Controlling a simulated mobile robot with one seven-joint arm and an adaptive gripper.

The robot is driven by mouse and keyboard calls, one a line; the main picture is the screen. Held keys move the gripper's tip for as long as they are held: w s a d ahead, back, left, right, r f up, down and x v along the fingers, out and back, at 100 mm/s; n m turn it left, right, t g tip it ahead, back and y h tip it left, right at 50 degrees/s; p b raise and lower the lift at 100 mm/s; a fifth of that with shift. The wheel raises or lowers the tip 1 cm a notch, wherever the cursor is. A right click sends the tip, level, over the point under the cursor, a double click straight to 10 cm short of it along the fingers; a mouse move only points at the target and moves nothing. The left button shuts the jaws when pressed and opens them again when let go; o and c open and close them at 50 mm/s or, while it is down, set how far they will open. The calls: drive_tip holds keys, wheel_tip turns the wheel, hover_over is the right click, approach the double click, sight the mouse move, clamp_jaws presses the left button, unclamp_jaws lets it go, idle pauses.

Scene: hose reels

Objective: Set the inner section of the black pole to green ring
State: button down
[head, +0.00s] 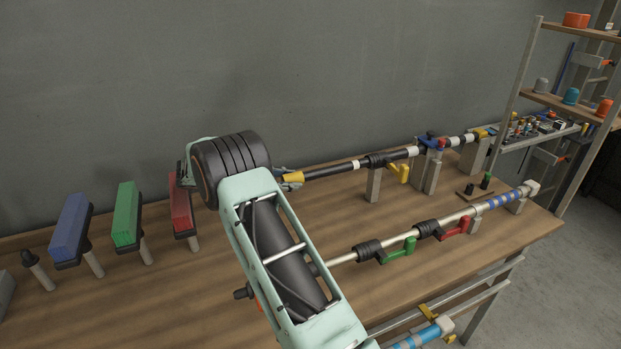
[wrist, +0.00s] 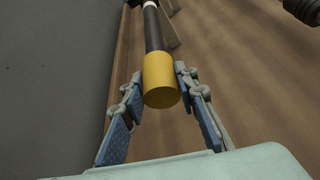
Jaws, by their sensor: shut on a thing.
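The black pole (head: 330,171) lies level along the back of the workbench, held in stands. Its near end has a yellow cap (head: 294,177), which shows large in the wrist view (wrist: 160,80). My gripper (head: 287,180) is at this cap, with one finger on each side in the wrist view (wrist: 161,88), shut on it. A white ring (head: 356,164) shows on the pole, then a black clamp (head: 380,160) with a yellow lever (head: 402,172). Further along are another white band (head: 412,151) and a blue clamp (head: 430,143). I cannot make out a green ring on the pole.
A pale pole (head: 345,257) with green (head: 398,251) and red (head: 452,227) levers lies nearer the bench front. Blue (head: 69,226), green (head: 126,214) and red (head: 181,208) blocks stand at left. A shelf rack (head: 530,60) is at right.

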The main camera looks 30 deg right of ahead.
drive_tip(key=a, duration=0.6)
drive_tip(key=shift+w, duration=0.2)
drive_tip(key=c, duration=1.5)
unclamp_jaws()
drive_tip(key=shift+r, duration=0.1)
wheel_tip(320, 180, up, 10)
drive_tip(key=shift+f, duration=0.1)
